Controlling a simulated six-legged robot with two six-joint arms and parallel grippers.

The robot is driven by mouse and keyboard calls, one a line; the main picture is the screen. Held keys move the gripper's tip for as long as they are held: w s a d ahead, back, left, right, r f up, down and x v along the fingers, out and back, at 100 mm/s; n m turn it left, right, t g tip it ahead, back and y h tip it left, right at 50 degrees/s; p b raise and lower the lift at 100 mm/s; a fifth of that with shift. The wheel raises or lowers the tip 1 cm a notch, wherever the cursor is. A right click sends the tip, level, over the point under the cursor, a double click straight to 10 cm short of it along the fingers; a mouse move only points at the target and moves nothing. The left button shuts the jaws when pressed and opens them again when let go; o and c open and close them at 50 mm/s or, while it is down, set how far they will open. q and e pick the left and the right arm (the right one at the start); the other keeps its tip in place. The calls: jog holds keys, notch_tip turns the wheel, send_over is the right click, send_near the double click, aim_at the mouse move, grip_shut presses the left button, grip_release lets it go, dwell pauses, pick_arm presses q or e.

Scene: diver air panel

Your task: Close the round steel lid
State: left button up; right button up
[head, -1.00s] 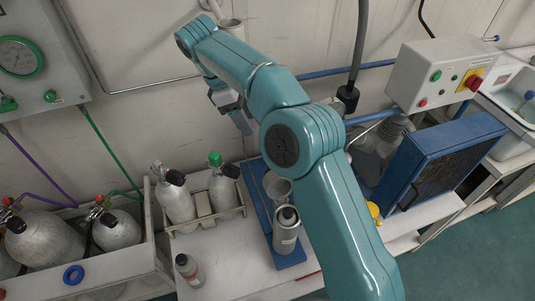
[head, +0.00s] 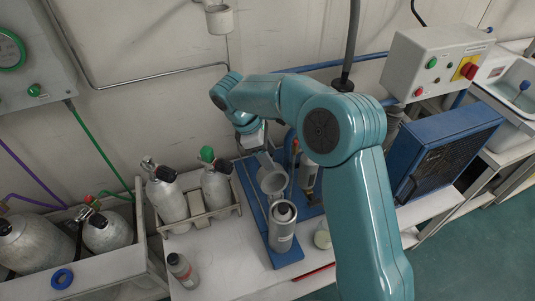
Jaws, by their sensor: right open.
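A round steel lid (head: 272,180) stands raised and tilted behind a grey steel canister (head: 283,228). The canister has a dark fitting in its top. Both are on a blue base plate (head: 287,260) on the white bench. My right gripper (head: 266,156) reaches in from above and behind, close to the raised lid. Its jaws are open, small and partly hidden; I cannot tell whether they touch the lid. My left gripper is not in view.
Two grey cylinders (head: 167,200) stand in a rack left of the base. A blue finned unit (head: 447,160) and a control box (head: 436,64) are at right. A white cup (head: 219,19) hangs on the wall.

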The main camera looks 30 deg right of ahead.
jog(key=shift+s, duration=0.1)
jog(key=shift+f, duration=0.1)
grip_shut()
